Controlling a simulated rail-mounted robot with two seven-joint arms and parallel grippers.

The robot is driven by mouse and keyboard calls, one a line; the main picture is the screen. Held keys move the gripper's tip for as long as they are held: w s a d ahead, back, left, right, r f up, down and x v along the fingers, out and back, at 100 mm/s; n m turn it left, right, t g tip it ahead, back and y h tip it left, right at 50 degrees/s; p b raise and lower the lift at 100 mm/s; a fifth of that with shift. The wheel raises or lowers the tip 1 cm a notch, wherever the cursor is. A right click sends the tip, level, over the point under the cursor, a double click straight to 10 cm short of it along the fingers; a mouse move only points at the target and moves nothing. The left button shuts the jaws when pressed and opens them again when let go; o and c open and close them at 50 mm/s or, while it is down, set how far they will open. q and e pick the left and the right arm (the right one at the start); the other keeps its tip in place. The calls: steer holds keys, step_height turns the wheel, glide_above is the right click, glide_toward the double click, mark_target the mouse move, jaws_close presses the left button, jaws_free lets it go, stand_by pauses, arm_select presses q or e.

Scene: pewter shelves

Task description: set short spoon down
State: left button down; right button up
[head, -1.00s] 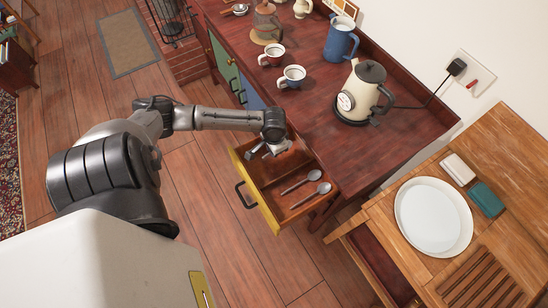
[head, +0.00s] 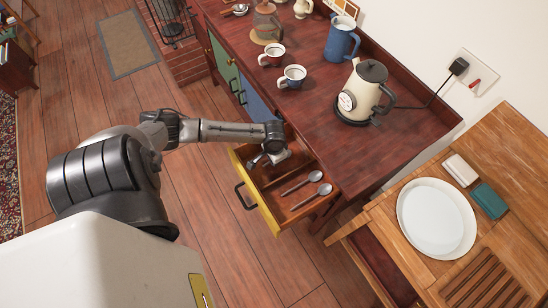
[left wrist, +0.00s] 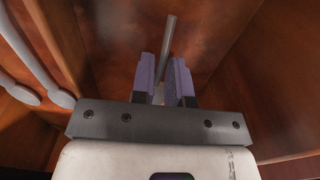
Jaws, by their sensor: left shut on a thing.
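My left gripper (head: 272,160) is inside the open yellow-fronted drawer (head: 258,200), at its far end. In the left wrist view my left gripper (left wrist: 163,78) is shut on a thin grey metal spoon (left wrist: 169,38). The spoon's handle sticks out beyond the purple finger pads; its bowl is hidden. I cannot tell whether it touches the drawer floor. Two other spoons lie side by side in the drawer, one nearer my gripper (head: 300,184) and one nearer the drawer's near end (head: 313,196). My right gripper is not in view.
The dark red counter (head: 330,155) overhangs the drawer. On it stand a cream kettle (head: 365,95), a blue jug (head: 341,40) and two mugs (head: 292,77). A wooden table with a white plate (head: 436,217) is at the right. The drawer walls are close around my gripper.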

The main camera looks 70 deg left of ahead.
arm_select(q)
steer(key=shift+f, duration=0.3)
steer(key=c, duration=1.1)
jaws_free()
steer(key=shift+r, duration=0.2)
step_height(320, 180, up, 12)
steer(key=shift+r+p, duration=0.15)
steer(key=shift+p, duration=0.95)
